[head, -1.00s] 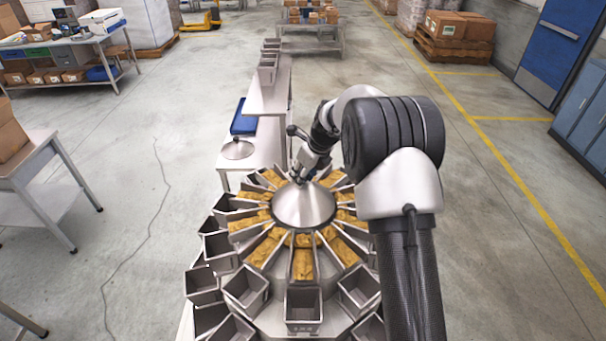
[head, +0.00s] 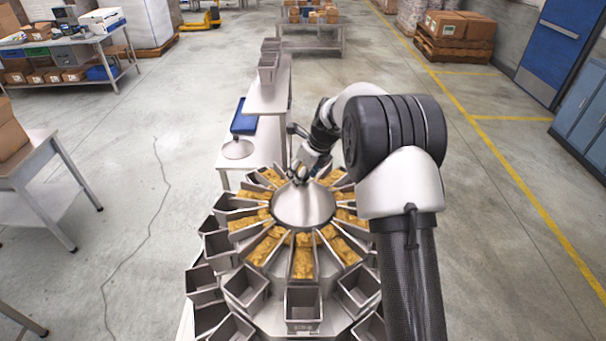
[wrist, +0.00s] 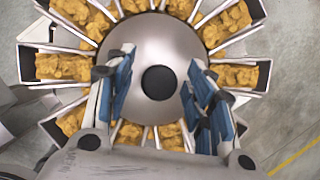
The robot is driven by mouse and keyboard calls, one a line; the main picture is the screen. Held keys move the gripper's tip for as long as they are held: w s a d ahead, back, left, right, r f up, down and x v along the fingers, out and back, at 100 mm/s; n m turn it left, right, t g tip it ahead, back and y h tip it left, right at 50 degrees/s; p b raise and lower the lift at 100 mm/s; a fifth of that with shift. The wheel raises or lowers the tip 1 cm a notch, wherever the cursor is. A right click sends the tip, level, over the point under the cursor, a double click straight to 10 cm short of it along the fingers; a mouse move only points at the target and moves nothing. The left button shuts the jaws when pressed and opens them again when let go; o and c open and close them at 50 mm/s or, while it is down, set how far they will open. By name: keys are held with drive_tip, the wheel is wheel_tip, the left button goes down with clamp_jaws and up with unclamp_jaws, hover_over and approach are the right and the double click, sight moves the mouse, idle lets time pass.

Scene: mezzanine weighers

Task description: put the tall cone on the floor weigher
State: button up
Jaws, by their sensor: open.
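A smooth steel cone (head: 303,207) sits at the centre of a round weigher (head: 303,326), ringed by radial troughs of orange-brown food. In the wrist view the cone (wrist: 158,48) shows from above with a dark round knob at its top. My gripper (head: 298,178) is over the cone's top. Its blue-padded fingers (wrist: 160,95) are open, one on each side of the knob and apart from it. A second, flatter-looking cone (head: 238,149) lies on a low pale bench behind the weigher. I cannot tell from the pictures whether the round weigher is the floor weigher.
Steel buckets (head: 247,287) ring the weigher's outside. A blue tray (head: 244,117) lies on the bench beside a raised narrow shelf (head: 268,93). A work table (head: 40,165) with boxes stands at left.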

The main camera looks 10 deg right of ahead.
drive_tip(key=s+d+r+n, duration=0.1)
drive_tip(key=s+r+n, duration=0.2)
drive_tip(key=s+r, duration=0.35)
drive_tip(key=s+r+n, duration=0.3)
drive_tip(key=s+r, duration=0.1)
drive_tip(key=r, duration=0.6)
drive_tip(key=s+a+r+n+h, duration=0.1)
drive_tip(key=s+r+n, duration=0.1)
drive_tip(key=s+n, duration=0.4)
drive_tip(key=s+r+n, duration=0.3)
drive_tip(key=s, duration=0.6)
drive_tip(key=s+f+n, duration=0.2)
drive_tip(key=s+n, duration=0.5)
drive_tip(key=s, duration=0.2)
drive_tip(key=s+f+n+t+h, duration=0.1)
drive_tip(key=s+f+n, duration=0.2)
drive_tip(key=s+n, duration=0.4)
drive_tip(key=shift+s+f+b, duration=0.15)
drive_tip(key=shift+s+b, duration=0.3)
drive_tip(key=shift+s, duration=0.75)
drive_tip(key=shift+f, duration=0.15)
